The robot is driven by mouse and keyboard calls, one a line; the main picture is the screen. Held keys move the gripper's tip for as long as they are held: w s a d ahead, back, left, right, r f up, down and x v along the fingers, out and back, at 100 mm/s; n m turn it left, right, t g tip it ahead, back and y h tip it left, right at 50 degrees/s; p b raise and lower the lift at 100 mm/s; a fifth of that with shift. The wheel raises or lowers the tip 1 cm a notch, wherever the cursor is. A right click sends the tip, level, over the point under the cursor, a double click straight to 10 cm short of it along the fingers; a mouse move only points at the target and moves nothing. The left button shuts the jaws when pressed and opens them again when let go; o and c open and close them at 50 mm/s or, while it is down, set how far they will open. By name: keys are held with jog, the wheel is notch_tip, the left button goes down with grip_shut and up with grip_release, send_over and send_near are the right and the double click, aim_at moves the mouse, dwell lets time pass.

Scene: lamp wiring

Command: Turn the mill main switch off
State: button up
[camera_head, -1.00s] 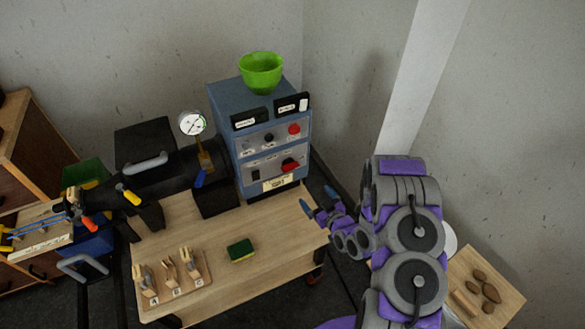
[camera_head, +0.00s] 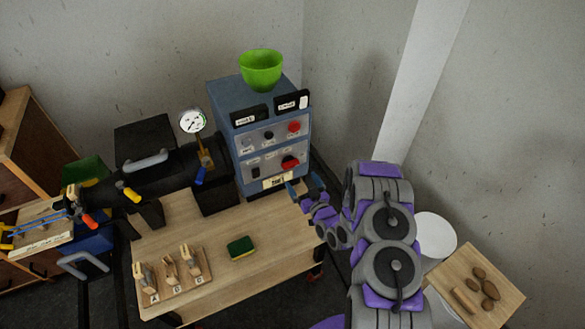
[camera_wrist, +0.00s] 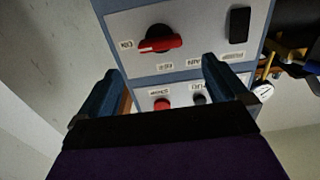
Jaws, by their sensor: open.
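The mill control cabinet (camera_head: 225,130) is a blue box with light grey panels on the table. A red rotary switch (camera_head: 290,162) sits at the right of its lower panel. It also shows in the wrist view (camera_wrist: 160,40), where the cabinet appears upside down and the red handle lies nearly horizontal. My gripper (camera_head: 300,187) is open and empty, just in front of and below the red switch. In the wrist view its two blue fingers (camera_wrist: 161,70) are spread, with the switch beyond them, apart from it.
A black rocker (camera_wrist: 238,25) shares the switch's panel; a red button (camera_head: 294,127) is on the upper panel. A green bowl (camera_head: 262,70) stands on the cabinet. A sponge (camera_head: 241,247) and a clamp board (camera_head: 175,284) lie on the table.

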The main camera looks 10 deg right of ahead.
aim_at(292, 167)
jog(key=b+x, duration=0.1)
jog(key=x, duration=0.8)
jog(key=shift+s, duration=0.1)
jog(key=c, duration=1)
jog(key=shift+o, duration=0.2)
